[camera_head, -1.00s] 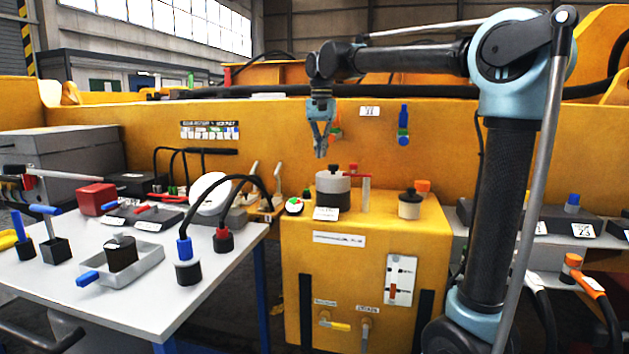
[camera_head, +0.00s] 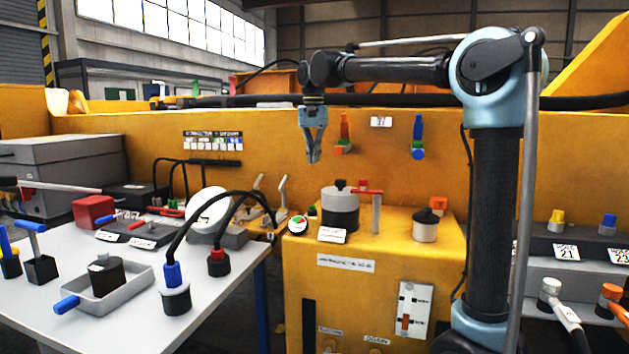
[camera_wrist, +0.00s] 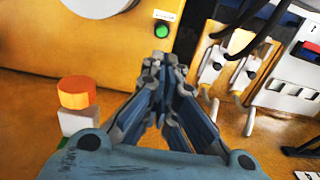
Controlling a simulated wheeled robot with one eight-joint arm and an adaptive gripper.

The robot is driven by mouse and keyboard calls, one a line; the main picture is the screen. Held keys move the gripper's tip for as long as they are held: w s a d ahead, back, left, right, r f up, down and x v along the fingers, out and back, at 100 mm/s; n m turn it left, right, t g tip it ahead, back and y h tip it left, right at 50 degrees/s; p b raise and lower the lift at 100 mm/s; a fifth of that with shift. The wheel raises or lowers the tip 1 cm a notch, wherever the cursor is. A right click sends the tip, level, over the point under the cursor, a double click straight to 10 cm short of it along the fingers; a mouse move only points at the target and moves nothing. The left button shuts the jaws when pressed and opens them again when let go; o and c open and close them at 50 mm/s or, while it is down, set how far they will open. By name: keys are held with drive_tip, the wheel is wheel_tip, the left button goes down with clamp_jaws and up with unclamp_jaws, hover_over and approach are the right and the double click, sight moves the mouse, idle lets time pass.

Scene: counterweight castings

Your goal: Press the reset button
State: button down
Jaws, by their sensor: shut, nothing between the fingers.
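A green button (camera_wrist: 164,30) sits beside a small white label on the yellow surface in the wrist view, beyond my fingertips. Its lettering is too small to read. In the head view a small green part (camera_head: 313,210) shows at the back left of the yellow cabinet top, perhaps the same button. My gripper (camera_head: 313,157) is shut and empty, pointing down in the air above the cabinet's back left, in front of the yellow wall.
A crowded table (camera_head: 215,290) stands left. An orange cylinder (camera_wrist: 77,93) stands left of my fingers in the wrist view.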

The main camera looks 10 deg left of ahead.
wheel_tip(320, 180, down, 14)
drive_tip(key=shift+r, duration=0.25)
idle(0.5)
drive_tip(key=shift+f, duration=0.55)
drive_tip(key=shift+s+d+f, duration=0.1)
drive_tip(key=shift+f, duration=0.35)
drive_tip(key=shift+r, duration=0.1)
wheel_tip(320, 180, up, 14)
idle(0.6)
